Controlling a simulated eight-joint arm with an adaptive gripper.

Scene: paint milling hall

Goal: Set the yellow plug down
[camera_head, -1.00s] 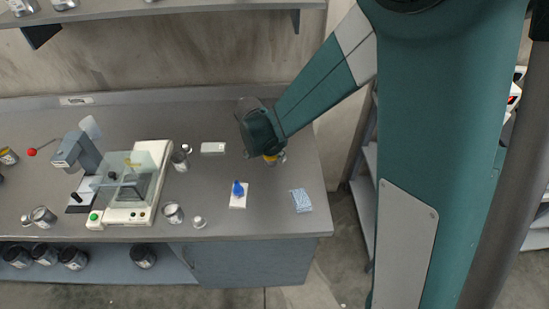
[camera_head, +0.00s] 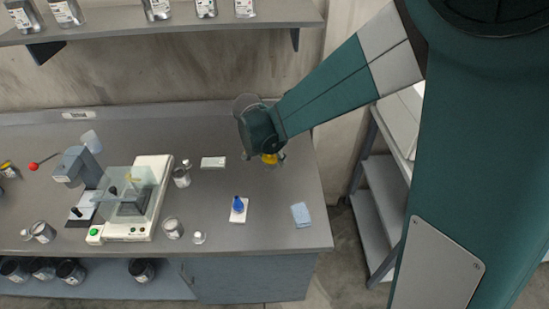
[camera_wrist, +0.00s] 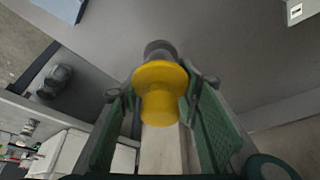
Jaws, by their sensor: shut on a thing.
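The yellow plug (camera_wrist: 160,90) is between the green fingers of my gripper (camera_wrist: 159,96) in the wrist view. My gripper is shut on it. A dark grey round part (camera_wrist: 160,48) shows just beyond its yellow flange. In the head view the yellow plug (camera_head: 269,158) shows under my gripper (camera_head: 268,154), over the right back part of the grey bench (camera_head: 285,220). I cannot tell whether its lower end touches the bench.
A blue plug (camera_head: 238,203) stands on a white card (camera_head: 238,216). A blue cloth (camera_head: 301,214) lies to its right. A white block (camera_head: 213,162) lies left of my gripper. A balance (camera_head: 150,205) and jars stand further left. The bench ends at right.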

